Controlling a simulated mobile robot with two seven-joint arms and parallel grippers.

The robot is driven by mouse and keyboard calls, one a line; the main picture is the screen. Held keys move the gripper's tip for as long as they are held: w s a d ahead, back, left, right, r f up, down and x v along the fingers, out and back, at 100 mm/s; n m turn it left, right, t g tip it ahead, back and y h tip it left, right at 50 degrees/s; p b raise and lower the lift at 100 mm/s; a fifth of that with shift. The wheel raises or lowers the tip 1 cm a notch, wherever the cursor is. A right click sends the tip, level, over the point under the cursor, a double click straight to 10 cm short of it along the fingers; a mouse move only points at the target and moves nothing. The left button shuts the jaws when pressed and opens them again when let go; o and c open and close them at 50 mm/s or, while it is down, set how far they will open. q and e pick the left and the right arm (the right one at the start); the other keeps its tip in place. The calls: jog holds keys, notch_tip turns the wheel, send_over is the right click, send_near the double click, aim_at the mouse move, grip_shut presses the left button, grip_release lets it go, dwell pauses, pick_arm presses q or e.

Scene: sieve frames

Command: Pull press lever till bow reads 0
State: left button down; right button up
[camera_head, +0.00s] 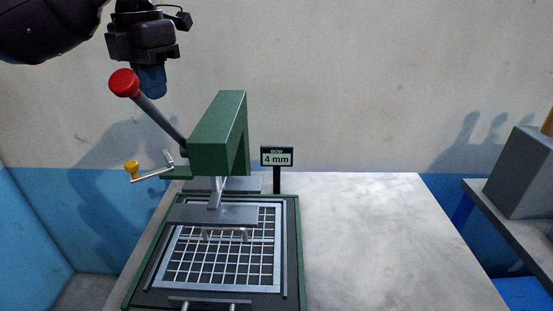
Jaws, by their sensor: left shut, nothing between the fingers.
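The press has a green frame (222,125) and stands at the back of the table. Its grey lever (160,118) tilts up to the left and ends in a red knob (124,83). The press plate (212,215) sits over a sieve frame with a square mesh (190,268). My right gripper is out of view.
A small crank with a yellow knob (131,168) sticks out left of the press. The table's right part (385,240) is bare. A grey box (524,175) stands on another bench at the right. A wall closes off the back.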

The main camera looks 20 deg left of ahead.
pick_arm(q)
jog(key=shift+r+p, duration=1.55)
jog(key=shift+r, duration=0.6)
notch_tip(320, 180, up, 4)
jog(key=p, duration=0.2)
jog(key=shift+f+p, duration=0.2)
jog(key=shift+p, duration=0.15)
